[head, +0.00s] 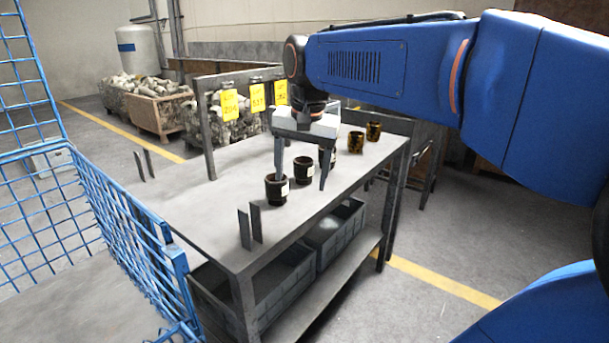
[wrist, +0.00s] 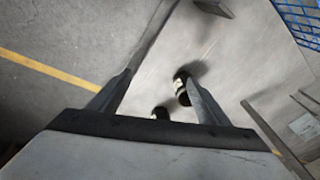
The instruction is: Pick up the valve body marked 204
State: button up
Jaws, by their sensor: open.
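Several dark cup-like valve bodies stand upright in a row on the grey workbench (head: 215,205). The nearest valve body (head: 276,192) and the second one (head: 303,170) carry white labels that are too small to read. A third stands partly hidden behind my gripper. Two brownish ones, one (head: 355,142) and another (head: 373,131), stand farther right. My gripper (head: 301,183) is open and empty over the row, pointing down. Its left finger overlaps the nearest body in the head view; contact cannot be told. In the wrist view a valve body (wrist: 180,84) shows by the right finger, and another (wrist: 160,113) lies partly hidden.
Yellow cards hang on a frame behind the bench; the left card (head: 229,105) seems to read 204. Thin upright plates (head: 250,226) stand at the bench's front corner. A blue wire cage (head: 125,225) is at left. Grey bins (head: 270,285) sit on the lower shelf.

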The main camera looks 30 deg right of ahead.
jog(key=w+d+r+m+g, duration=0.1)
jog(key=w+d+r+m, duration=0.35)
jog(key=w, duration=0.35)
notch_tip(320, 180, up, 4)
jog(key=m+g, duration=0.1)
jog(key=m, duration=0.4)
send_over(304, 168)
jog(key=w+d, duration=0.2)
jog(key=w, duration=0.1)
jog(key=f, duration=1.1)
jog(key=shift+a, duration=0.25)
jog(key=shift+s+f, duration=0.15)
jog(key=shift+f, duration=2.7)
jog(key=c, duration=1.4)
jog(key=shift+c, duration=0.2)
